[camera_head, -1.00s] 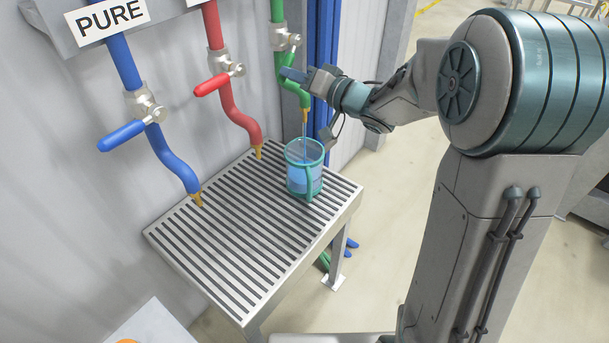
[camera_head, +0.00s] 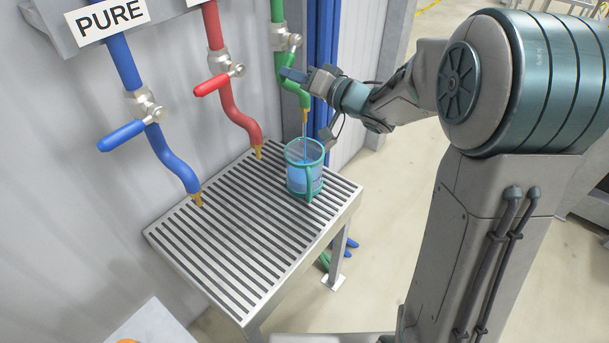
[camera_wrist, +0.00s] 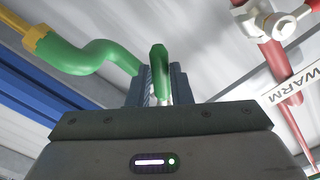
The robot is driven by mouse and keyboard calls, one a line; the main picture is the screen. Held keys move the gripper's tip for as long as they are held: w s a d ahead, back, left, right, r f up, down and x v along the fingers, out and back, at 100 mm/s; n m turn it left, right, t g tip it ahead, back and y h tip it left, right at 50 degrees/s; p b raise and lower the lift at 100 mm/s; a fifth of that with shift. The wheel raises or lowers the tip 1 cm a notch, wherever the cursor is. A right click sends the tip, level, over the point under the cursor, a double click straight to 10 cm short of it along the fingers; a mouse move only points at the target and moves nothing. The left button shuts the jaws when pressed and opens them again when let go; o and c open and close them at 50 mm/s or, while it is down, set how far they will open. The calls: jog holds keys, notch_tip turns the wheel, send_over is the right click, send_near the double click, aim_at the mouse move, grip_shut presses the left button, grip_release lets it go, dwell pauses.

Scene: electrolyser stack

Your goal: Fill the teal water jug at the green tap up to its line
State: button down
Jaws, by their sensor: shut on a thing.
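The teal water jug (camera_head: 305,183) stands upright on the slatted grating under the green tap (camera_head: 292,92). A thin blue stream runs from the tap's brass spout into the jug. Blue water fills the jug's lower part; I cannot clearly make out the fill line. My gripper (camera_head: 294,75) is at the green tap, above the jug, shut on its green lever. In the wrist view, the lever (camera_wrist: 159,72) stands between my fingers, and the green pipe (camera_wrist: 95,56) curves left to its brass end.
The slatted table (camera_head: 235,235) is bare left of the jug. A red tap (camera_head: 235,115) and a blue tap (camera_head: 160,145) hang over it, their spouts apart from the jug. A "PURE" sign (camera_head: 107,20) is above the blue tap. The wrist view shows a "WARM" sign (camera_wrist: 298,82).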

jog(key=m+p, duration=0.1)
jog(key=p, duration=0.1)
jog(key=r+m+p, duration=0.1)
jog(key=p, duration=0.2)
jog(key=s+a+r+m+p, duration=0.1)
jog(key=m+p, duration=0.1)
jog(key=shift+s+r+p, duration=0.1)
jog(key=shift+p, duration=0.2)
